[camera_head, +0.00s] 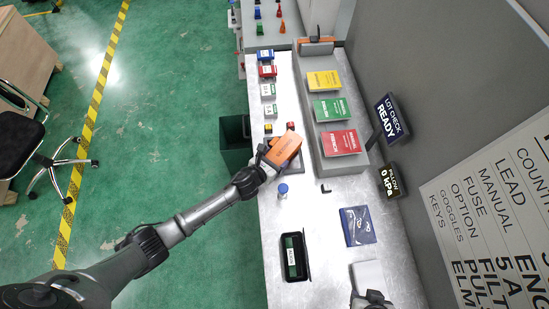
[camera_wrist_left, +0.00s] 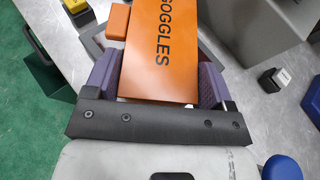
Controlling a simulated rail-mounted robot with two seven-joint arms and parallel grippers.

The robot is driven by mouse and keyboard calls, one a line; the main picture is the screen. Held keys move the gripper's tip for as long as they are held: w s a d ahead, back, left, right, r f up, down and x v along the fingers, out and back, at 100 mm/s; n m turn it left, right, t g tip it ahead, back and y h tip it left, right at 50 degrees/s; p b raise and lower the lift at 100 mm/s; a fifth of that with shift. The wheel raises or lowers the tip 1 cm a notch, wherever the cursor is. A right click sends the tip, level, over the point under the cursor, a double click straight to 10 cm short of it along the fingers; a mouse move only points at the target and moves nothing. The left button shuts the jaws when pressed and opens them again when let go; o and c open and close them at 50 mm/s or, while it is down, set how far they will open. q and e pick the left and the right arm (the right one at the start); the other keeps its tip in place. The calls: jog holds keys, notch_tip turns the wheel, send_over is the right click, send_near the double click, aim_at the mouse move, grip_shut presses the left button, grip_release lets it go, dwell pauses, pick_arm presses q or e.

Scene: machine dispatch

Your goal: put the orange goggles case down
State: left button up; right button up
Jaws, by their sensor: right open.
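The orange goggles case (camera_head: 285,150) is in my left gripper (camera_head: 268,162), over the left edge of the metal bench. In the left wrist view the case (camera_wrist_left: 160,45), lettered GOGGLES, lies between the two purple fingers of the left gripper (camera_wrist_left: 158,85), which is shut on it. Whether the case touches what is under it, I cannot tell. My right gripper (camera_head: 371,299) shows only partly at the bottom edge of the head view, beside a pale block; it is open.
The bench (camera_head: 310,215) carries a blue-capped bottle (camera_head: 283,190), a black tray (camera_head: 294,257) and a blue goggles-marked box (camera_head: 357,226). Yellow, green and red packs (camera_head: 341,142) lie on the raised grey shelf. A green bin (camera_head: 235,140) stands left of the bench.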

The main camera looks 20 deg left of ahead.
pick_arm(q)
jog(key=o, duration=0.4)
jog(key=shift+s+a+r, duration=0.1)
jog(key=shift+s+r, duration=0.05)
jog(key=shift+r, duration=0.15)
jog(key=v, duration=1.1)
jog(key=shift+s+r+p, duration=0.2)
jog(key=shift+s+p, duration=0.1)
jog(key=shift+p, duration=0.05)
